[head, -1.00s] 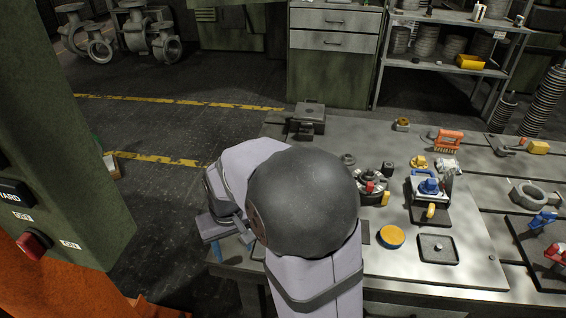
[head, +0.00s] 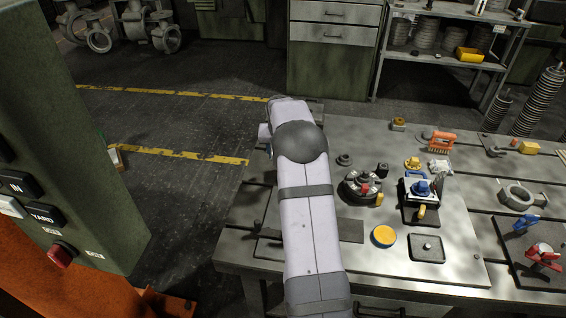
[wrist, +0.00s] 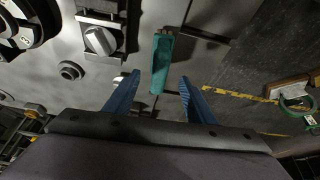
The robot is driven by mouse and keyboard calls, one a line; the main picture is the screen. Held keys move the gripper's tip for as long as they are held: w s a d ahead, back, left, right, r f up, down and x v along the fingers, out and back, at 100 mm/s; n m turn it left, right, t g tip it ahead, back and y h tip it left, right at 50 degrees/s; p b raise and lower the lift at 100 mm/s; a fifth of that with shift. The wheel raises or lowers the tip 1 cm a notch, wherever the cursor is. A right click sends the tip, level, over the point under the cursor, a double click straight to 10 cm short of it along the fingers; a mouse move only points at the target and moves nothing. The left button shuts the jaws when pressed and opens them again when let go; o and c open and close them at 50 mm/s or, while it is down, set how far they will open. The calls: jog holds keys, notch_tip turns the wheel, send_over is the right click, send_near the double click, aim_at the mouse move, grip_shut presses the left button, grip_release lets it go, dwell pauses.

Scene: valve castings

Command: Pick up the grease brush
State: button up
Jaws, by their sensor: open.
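A narrow teal item (wrist: 161,66) lies by the table's edge in the wrist view, long side pointing away from me. It looks like the grease brush, but its bristles do not show clearly. My gripper (wrist: 160,77) is open, with its two blue fingers apart, one on each side of the teal item in the picture. Nothing is held, and I cannot tell how high the fingers are above it. In the head view my arm hides the gripper and the teal item.
A grey block with a round knob (wrist: 99,40) stands left of the teal item. A round fixture (head: 362,187), a yellow disc (head: 383,236) and an orange bristled block (head: 442,141) are on the table (head: 465,255). Open floor lies beyond its left edge.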

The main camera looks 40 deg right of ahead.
jog(key=shift+s+f, duration=0.1)
jog(key=shift+f, duration=0.15)
jog(key=shift+p+x, duration=1)
jog(key=shift+x, duration=2.55)
jog(key=shift+s, duration=0.1)
jog(key=shift+c, duration=0.3)
jog(key=c, duration=1.2)
jog(key=shift+o, duration=0.2)
notch_tip(320, 180, up, 10)
jog(key=shift+b, duration=0.85)
